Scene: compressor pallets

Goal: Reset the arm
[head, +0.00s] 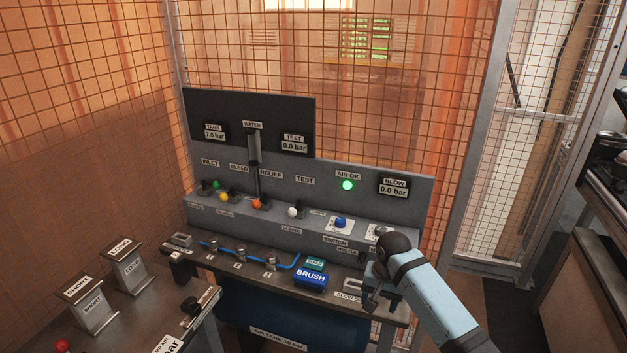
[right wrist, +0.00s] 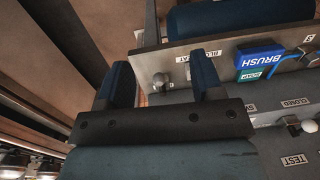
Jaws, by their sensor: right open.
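My right arm (head: 433,297) comes in from the lower right in the head view. Its gripper (head: 374,296) is over the right end of the bench, beside the blow label. In the right wrist view the two dark blue fingers (right wrist: 162,72) stand wide apart. A small round metal fitting (right wrist: 158,80) on the bench edge appears between them, and I see nothing gripped. I cannot tell how far the fitting is from the fingers. My left gripper is not in view.
A grey panel (head: 330,185) with coloured knobs and gauges stands behind the bench (head: 228,268). A blue BRUSH block (head: 310,276) lies left of my gripper. SHORT (head: 92,305) and LONG (head: 130,270) stands are at lower left. A mesh fence (head: 400,90) stands behind.

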